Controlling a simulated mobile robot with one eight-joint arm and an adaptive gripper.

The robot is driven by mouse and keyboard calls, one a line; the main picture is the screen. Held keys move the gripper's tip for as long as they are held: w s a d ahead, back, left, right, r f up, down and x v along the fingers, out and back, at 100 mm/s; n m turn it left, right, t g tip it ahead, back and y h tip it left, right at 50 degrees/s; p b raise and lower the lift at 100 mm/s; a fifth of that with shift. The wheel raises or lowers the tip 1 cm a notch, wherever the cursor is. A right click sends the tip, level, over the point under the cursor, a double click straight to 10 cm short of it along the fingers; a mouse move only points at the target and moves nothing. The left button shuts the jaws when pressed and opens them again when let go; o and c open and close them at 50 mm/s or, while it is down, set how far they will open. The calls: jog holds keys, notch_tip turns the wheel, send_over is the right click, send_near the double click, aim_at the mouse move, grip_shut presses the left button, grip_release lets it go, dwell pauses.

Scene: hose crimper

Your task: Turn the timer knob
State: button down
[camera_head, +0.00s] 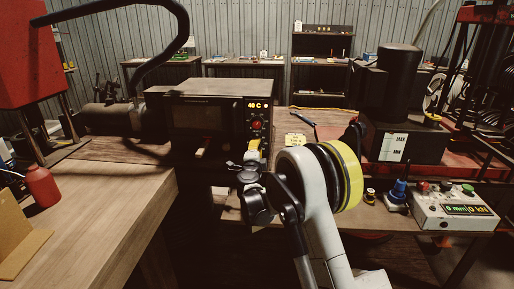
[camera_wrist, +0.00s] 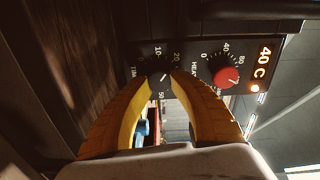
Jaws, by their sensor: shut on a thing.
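The timer knob (camera_wrist: 160,79) is black with a white pointer line, set on a dial with white numbers. In the wrist view it lies between the two yellow fingertips of my gripper (camera_wrist: 159,75), which is shut on it. The pointer slants up and right, roughly toward the 20 side. In the head view my gripper (camera_head: 254,148) is at the lower right of the oven front (camera_head: 207,124), and the timer knob is hidden behind it.
The red heat knob (camera_wrist: 227,77) sits close beside the timer knob, with a lit 40 C display (camera_wrist: 263,62) beyond. A control box (camera_head: 455,209) and a blue-topped item (camera_head: 398,190) stand at right. A red bottle (camera_head: 42,187) stands on the left wooden bench (camera_head: 105,205).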

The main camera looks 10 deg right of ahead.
jog(key=shift+m, duration=0.5)
jog(key=c, duration=1.1)
grip_release()
jog(key=shift+s, duration=0.1)
jog(key=v, duration=1.1)
jog(key=shift+s, duration=0.35)
jog(key=shift+a, duration=0.15)
